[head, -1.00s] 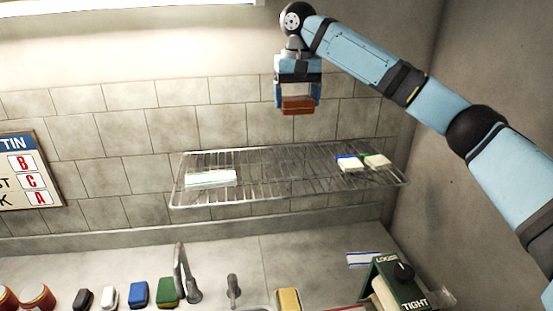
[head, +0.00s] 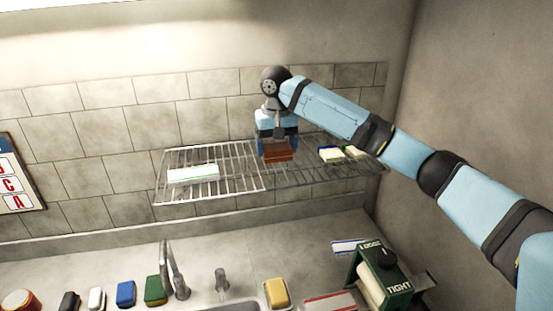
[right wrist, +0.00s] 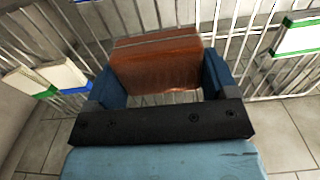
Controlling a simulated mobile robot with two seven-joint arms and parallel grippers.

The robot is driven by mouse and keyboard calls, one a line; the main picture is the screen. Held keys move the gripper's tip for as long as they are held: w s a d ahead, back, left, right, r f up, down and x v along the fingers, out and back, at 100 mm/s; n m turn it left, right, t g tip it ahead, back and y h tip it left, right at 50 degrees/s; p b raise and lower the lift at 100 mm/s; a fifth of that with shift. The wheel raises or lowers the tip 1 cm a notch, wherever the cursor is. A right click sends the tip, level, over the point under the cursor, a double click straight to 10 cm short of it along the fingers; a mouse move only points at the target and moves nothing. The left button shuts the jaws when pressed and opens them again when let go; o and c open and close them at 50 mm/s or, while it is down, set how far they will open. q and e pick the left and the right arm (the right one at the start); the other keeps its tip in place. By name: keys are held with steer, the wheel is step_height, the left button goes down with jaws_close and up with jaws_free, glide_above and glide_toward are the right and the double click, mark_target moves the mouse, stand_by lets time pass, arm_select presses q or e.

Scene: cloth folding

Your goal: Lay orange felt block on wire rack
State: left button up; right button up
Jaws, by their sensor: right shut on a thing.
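The orange felt block (head: 278,153) is brownish orange and sits between the fingers of my right gripper (head: 277,146). In the right wrist view the block (right wrist: 157,62) spans the gap between the two blue fingers (right wrist: 160,88), with rack wires behind it. The wire rack (head: 230,183) is a metal grid mounted along the tiled wall. The block is over the rack's middle, low near the wires; I cannot tell whether it touches them. My left gripper is not in view.
A white block with a green edge (head: 193,174) lies on the rack's left part. A blue-edged white block (head: 330,154) and a green-edged one (head: 355,152) lie close on the right. Below are a faucet (head: 175,272), a green roller device (head: 382,277) and several coloured blocks on the counter.

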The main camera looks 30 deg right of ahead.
mark_target(276, 171)
step_height(276, 171, down, 4)
steer(key=shift+w+r+p, duration=0.1)
steer(key=shift+r+p, duration=0.1)
steer(key=shift+p, duration=0.2)
steer(key=shift+f, duration=0.35)
steer(key=shift+d, duration=0.1)
steer(key=shift+f, duration=0.15)
steer(key=o, duration=0.8)
steer(key=shift+c, duration=0.2)
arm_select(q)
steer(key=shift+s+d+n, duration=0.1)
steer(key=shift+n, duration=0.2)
